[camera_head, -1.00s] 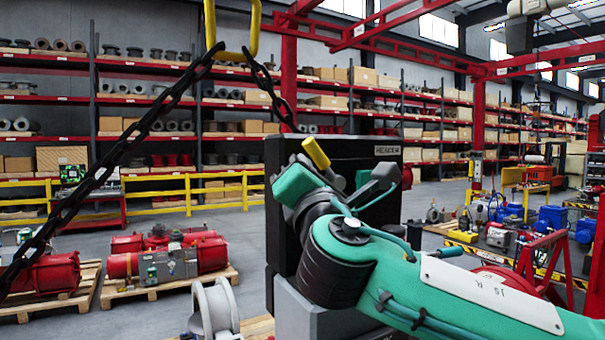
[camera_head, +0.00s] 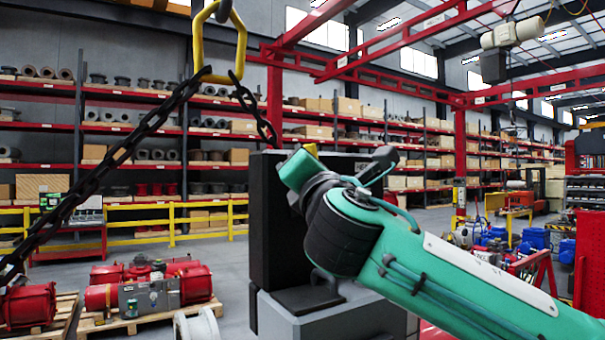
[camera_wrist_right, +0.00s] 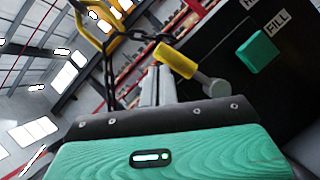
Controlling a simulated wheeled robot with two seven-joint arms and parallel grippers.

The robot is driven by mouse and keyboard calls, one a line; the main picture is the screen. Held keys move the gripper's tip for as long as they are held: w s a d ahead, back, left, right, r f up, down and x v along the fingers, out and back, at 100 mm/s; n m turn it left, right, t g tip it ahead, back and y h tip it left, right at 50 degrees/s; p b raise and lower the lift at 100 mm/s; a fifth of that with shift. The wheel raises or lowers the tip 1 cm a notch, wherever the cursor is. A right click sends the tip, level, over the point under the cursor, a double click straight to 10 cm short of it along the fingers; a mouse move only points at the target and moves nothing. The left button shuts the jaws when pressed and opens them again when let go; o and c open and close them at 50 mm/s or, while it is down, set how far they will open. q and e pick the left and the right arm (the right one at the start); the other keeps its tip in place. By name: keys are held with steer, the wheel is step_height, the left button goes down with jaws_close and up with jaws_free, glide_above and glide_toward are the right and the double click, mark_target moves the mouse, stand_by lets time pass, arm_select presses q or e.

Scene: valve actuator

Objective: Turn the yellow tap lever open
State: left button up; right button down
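The yellow tap lever (camera_wrist_right: 175,59) shows in the right wrist view as a yellow sleeve on a grey metal pivot, in front of a black panel. In the head view only a small yellow end (camera_head: 310,149) shows above my right wrist. My right gripper (camera_wrist_right: 158,75) has its two grey fingers close together, with their tips at the sleeve's left end. They look shut beside the lever rather than around it; contact is unclear. My left gripper is out of view.
The black cabinet (camera_head: 272,215) stands behind my right arm. A green block (camera_wrist_right: 257,51) sits on its panel near a FILL label. A black chain (camera_head: 125,150) hangs from a yellow hook (camera_head: 218,45) at the left. Red machines (camera_head: 150,285) rest on pallets at lower left.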

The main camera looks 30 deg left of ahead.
steer(key=shift+w+r, duration=0.15)
steer(key=shift+r, duration=0.05)
steer(key=shift+f, duration=0.1)
stand_by(0.4)
steer(key=b+v, duration=0.8)
steer(key=v, duration=0.5)
steer(key=shift+s+d, duration=0.25)
steer(key=shift+s, duration=0.05)
